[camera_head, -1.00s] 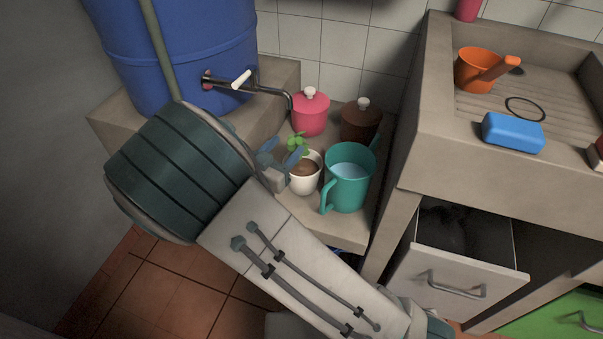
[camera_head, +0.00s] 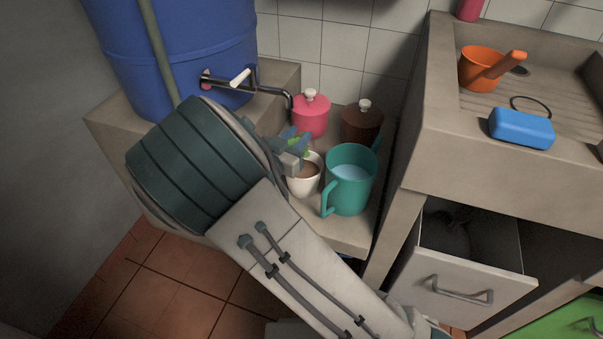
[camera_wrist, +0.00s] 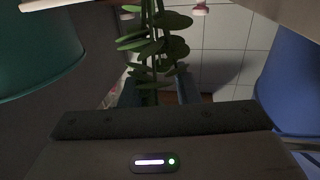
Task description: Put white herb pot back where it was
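The white herb pot (camera_head: 304,186) stands on the low counter, left of the teal two-handled mug (camera_head: 347,187). Its brown soil shows, and its green leaves (camera_head: 299,150) are partly hidden by my gripper (camera_head: 297,141). In the wrist view the herb's stem and leaves (camera_wrist: 152,48) rise ahead, in line with the gap between my gripper's fingers (camera_wrist: 160,90). The fingers are apart and look open, at the herb above the pot rim. I cannot tell whether they touch it.
A pink lidded pot (camera_head: 311,118) and a brown lidded pot (camera_head: 360,126) stand behind. The blue barrel (camera_head: 185,50) with its metal tap (camera_head: 262,88) is at left. The sink counter (camera_head: 430,120) rises at right, above an open drawer (camera_head: 455,283).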

